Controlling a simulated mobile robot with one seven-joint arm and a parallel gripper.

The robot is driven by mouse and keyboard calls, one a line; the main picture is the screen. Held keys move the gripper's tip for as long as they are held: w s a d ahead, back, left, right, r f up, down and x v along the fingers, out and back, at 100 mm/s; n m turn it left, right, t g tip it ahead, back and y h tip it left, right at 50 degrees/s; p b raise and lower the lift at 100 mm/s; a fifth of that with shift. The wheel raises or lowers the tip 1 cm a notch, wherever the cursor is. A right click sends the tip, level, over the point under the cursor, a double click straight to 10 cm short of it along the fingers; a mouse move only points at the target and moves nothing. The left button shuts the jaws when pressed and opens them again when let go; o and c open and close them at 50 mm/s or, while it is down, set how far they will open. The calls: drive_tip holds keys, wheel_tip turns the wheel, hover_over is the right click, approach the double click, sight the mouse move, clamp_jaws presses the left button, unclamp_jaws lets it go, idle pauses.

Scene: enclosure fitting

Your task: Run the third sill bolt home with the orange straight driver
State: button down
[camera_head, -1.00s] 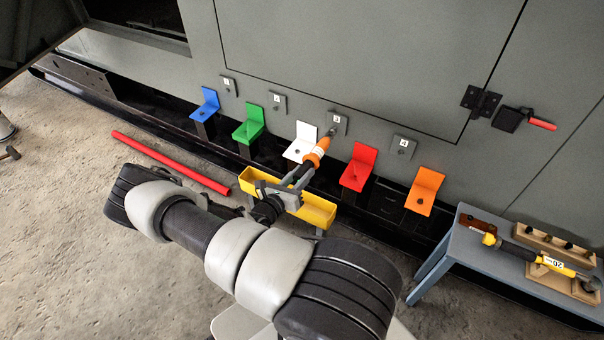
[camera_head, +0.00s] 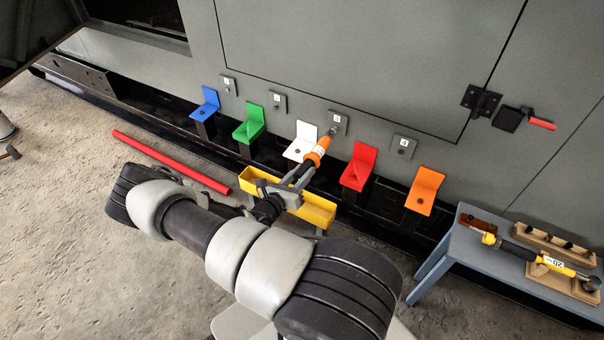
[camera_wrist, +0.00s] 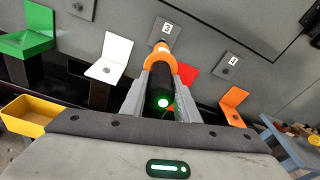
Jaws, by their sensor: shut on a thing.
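My gripper (camera_head: 298,181) is shut on the orange straight driver (camera_head: 319,151), which has an orange body, a white band and a dark grip. In the wrist view the driver (camera_wrist: 159,57) points away from me between the fingers, and a green light glows on its near end. Its tip reaches the grey plate marked 3 (camera_head: 341,118) on the enclosure wall, also visible in the wrist view (camera_wrist: 165,29). The driver covers the bolt there, so I cannot tell how deep the bolt sits.
Blue (camera_head: 206,101), green (camera_head: 249,122), white (camera_head: 302,142), red (camera_head: 359,166) and orange (camera_head: 425,190) brackets line the sill. A yellow trough (camera_head: 318,211) lies below my gripper. A blue-grey table (camera_head: 463,246) at right holds a yellow-black tool (camera_head: 535,257). A red bar (camera_head: 170,162) lies left.

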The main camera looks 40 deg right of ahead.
sight(298, 178)
drive_tip(key=shift+w+d+r, duration=0.15)
drive_tip(key=shift+w+d, duration=0.05)
drive_tip(key=shift+d, duration=0.3)
drive_tip(key=shift+w+d+r, duration=0.1)
drive_tip(key=shift+w+d, duration=0.1)
drive_tip(key=shift+d, duration=0.3)
idle(2.2)
drive_tip(key=shift+a+p, duration=0.15)
drive_tip(key=shift+p, duration=0.25)
idle(0.6)
drive_tip(key=shift+f+p+v, duration=0.2)
drive_tip(key=shift+p+v, duration=0.1)
drive_tip(key=shift+v, duration=1.2)
drive_tip(key=shift+f+p+v, duration=0.2)
drive_tip(key=shift+p+v, duration=0.05)
drive_tip(key=shift+v, duration=1.2)
drive_tip(key=shift+s, duration=0.2)
